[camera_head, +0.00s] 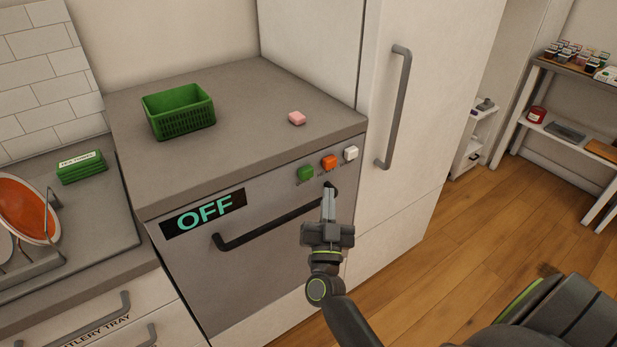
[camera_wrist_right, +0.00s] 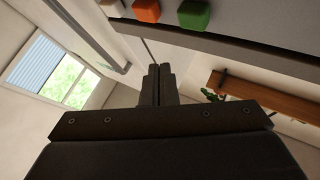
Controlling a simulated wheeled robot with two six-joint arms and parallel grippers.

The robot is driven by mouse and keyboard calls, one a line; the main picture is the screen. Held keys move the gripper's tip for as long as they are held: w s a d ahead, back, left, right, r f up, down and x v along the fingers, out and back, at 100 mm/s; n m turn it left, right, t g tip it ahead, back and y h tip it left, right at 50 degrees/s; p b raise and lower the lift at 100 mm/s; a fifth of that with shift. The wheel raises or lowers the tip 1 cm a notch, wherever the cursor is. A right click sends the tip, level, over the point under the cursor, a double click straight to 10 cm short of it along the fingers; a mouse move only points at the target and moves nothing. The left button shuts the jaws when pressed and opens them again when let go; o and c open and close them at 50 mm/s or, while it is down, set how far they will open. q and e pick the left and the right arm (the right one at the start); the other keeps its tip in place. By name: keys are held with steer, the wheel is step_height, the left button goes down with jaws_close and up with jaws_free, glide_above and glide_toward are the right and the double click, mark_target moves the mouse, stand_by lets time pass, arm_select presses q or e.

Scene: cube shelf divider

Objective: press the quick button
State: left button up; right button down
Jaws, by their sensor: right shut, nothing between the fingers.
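The appliance front (camera_head: 270,262) carries a green button (camera_head: 305,173), an orange button (camera_head: 329,162) and a white button (camera_head: 350,153) in a row on its upper right. Small labels under them are too small to read, so I cannot tell which is the quick button. A dark display (camera_head: 204,213) reads OFF. My right gripper (camera_head: 328,190) is shut and empty, just below the buttons and in front of the bar handle's right end. The wrist view shows its closed fingers (camera_wrist_right: 158,72), with the green (camera_wrist_right: 194,14), orange (camera_wrist_right: 146,11) and white (camera_wrist_right: 116,8) buttons beyond them. My left gripper is out of view.
The bar handle (camera_head: 265,232) sticks out below the buttons. A green basket (camera_head: 178,112) and a pink block (camera_head: 297,118) sit on the counter above. A tall cabinet with a vertical handle (camera_head: 394,108) stands right of the appliance. The wooden floor (camera_head: 480,240) to the right is open.

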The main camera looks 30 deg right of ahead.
mark_target(312, 171)
steer(key=shift+w+a, duration=0.15)
steer(key=shift+w, duration=2.2)
steer(key=shift+w, duration=0.1)
steer(key=shift+w, duration=0.3)
steer(key=shift+w+a, duration=0.1)
steer(key=shift+w, duration=0.5)
stand_by(0.9)
steer(key=shift+s, duration=0.1)
steer(key=shift+s+p, duration=0.55)
steer(key=shift+s, duration=0.4)
